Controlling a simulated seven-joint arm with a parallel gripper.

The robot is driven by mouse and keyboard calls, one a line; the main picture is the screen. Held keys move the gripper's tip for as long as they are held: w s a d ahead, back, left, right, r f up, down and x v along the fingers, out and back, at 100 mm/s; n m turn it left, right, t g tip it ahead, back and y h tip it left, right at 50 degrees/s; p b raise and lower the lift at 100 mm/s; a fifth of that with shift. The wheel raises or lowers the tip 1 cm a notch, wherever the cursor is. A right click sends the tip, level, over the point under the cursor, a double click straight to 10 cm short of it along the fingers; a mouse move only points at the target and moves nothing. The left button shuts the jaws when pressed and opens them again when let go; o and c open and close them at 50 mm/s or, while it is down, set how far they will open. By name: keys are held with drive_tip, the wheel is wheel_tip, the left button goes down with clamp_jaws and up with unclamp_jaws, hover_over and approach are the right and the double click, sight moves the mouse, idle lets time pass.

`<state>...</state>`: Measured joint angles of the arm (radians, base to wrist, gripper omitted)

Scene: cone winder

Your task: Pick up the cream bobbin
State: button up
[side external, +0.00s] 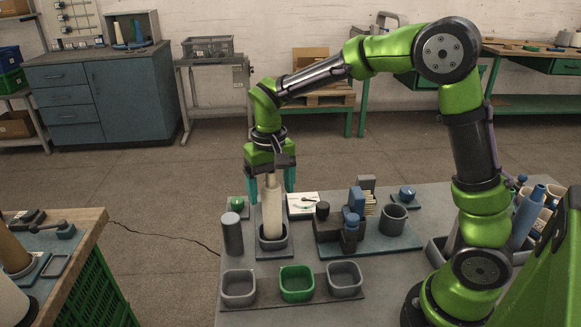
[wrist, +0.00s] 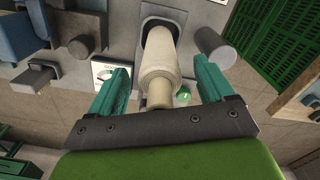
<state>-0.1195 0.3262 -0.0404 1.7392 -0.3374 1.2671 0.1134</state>
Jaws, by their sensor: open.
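The cream bobbin (side external: 272,212) stands upright in a dark grey square holder (side external: 274,243) on the grey worktable. In the wrist view the cream bobbin (wrist: 160,62) lies between the two teal fingers, its narrow neck nearest the palm. My gripper (side external: 270,190) points down from above with its fingers on either side of the bobbin's upper part. In the wrist view my gripper (wrist: 165,80) is open, with a visible gap between each finger and the bobbin.
A dark grey cylinder (side external: 232,234) stands left of the holder. Three cups, including a green one (side external: 297,283), sit in front. A dial card (side external: 303,204) lies behind right. A dark block mechanism (side external: 340,227) and a grey cup (side external: 394,219) stand to the right.

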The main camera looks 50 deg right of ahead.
drive_tip(key=shift+f, duration=0.2)
drive_tip(key=c, duration=1.2)
drive_tip(key=shift+o, duration=0.2)
drive_tip(key=shift+r, duration=0.1)
